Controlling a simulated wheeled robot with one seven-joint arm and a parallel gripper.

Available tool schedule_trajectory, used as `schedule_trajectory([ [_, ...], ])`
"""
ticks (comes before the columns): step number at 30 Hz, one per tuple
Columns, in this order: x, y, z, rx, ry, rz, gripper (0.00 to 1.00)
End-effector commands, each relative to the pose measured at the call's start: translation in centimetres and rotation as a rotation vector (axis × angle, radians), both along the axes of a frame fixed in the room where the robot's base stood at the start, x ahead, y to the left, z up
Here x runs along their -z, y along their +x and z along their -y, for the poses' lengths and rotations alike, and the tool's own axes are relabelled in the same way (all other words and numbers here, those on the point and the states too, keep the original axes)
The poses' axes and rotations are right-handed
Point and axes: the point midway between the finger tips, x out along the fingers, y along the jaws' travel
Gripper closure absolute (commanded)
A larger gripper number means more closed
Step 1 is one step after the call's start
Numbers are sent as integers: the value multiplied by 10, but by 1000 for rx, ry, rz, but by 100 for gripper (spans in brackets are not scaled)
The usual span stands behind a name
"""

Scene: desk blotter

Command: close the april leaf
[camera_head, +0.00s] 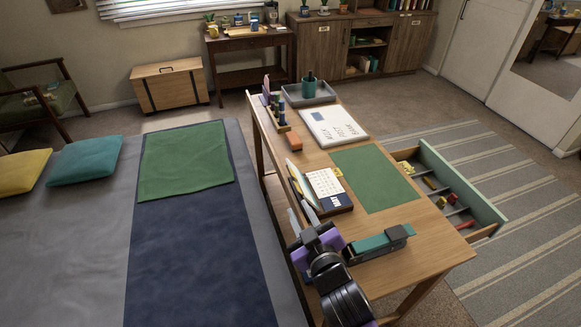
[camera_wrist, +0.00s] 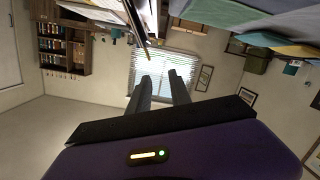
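A desk calendar (camera_head: 324,185) with a white grid page and a dark lower band lies near the desk's left edge. A thin leaf (camera_head: 301,186) stands raised along its left side, seen nearly edge-on with a yellow part at the top. I cannot read a month on it. In the wrist view a thin dark edge (camera_wrist: 136,22), likely this leaf, shows above the fingers. My gripper (camera_head: 297,207) is just in front of the raised leaf, beyond the desk's left edge. Its two fingers (camera_wrist: 158,76) are apart with nothing between them. Whether it touches the leaf is unclear.
A green blotter (camera_head: 374,178) lies right of the calendar. A teal and black stapler-like object (camera_head: 378,243) sits near my wrist. An open drawer (camera_head: 462,188) juts out at the right.

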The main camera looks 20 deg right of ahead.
Motion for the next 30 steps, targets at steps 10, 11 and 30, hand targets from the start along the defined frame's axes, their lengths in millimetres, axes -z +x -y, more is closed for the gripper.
schedule_trajectory([
  [10,-5,86,11,139,-128,-162,75],
  [11,-6,88,12,144,-133,-168,75],
  [30,15,153,27,159,-144,-186,75],
])
